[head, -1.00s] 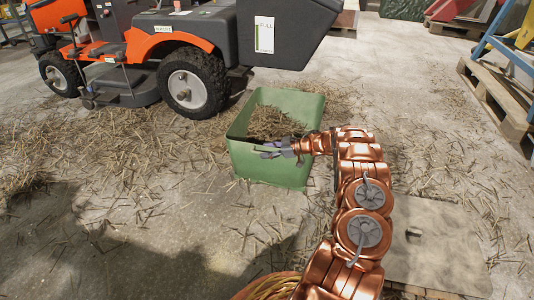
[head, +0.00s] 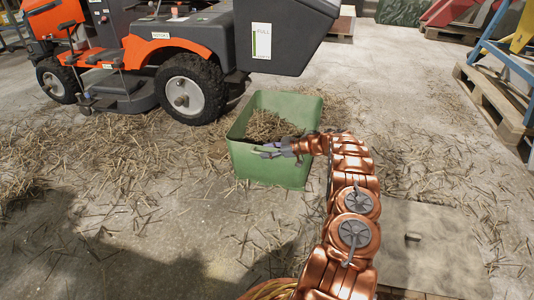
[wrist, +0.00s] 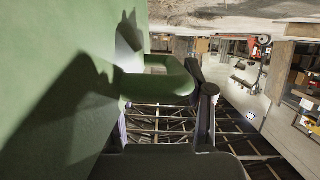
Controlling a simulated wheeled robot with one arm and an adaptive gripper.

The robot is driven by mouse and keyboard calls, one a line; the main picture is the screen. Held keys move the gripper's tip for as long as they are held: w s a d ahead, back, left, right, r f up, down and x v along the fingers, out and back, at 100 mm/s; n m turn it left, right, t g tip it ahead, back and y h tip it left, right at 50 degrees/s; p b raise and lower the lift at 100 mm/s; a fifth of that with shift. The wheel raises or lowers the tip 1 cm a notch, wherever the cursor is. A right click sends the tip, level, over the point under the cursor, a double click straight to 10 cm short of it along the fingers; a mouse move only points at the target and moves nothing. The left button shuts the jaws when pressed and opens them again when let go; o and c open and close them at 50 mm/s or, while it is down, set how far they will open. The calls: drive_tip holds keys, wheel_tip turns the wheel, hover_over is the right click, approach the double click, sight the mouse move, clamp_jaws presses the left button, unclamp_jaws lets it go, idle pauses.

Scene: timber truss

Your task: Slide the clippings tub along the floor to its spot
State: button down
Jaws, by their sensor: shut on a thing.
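The clippings tub (head: 290,170) is an open green box standing upright on the floor in the middle of the head view, with dry clippings (head: 270,126) inside. My gripper (head: 280,148) is at its near side, below the rim, shut on the tub's green handle. The wrist view shows the tub's green wall (wrist: 55,85) filling the left and the looped handle (wrist: 165,85) between my dark fingers. I cannot make out a marked spot for the tub.
An orange ride-on mower (head: 165,50) stands behind and left, its grey collector (head: 285,35) close behind the tub. A wooden pallet (head: 495,100) lies at the right. Loose straw covers much floor.

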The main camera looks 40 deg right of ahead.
drive_tip(key=shift+w+d+f, duration=0.15)
drive_tip(key=shift+w+d, duration=0.1)
drive_tip(key=shift+d, duration=0.3)
drive_tip(key=shift+w+d+f, duration=0.1)
drive_tip(key=shift+w+d, duration=0.15)
drive_tip(key=shift+d, duration=0.35)
drive_tip(key=c, duration=0.6)
unclamp_jaws()
drive_tip(key=shift+o, duration=1.3)
drive_tip(key=o, duration=0.3)
drive_tip(key=shift+a+f, duration=0.15)
drive_tip(key=shift+a, duration=0.1)
drive_tip(key=shift+o, duration=0.2)
drive_tip(key=shift+w+d, duration=0.25)
drive_tip(key=shift+w, duration=0.05)
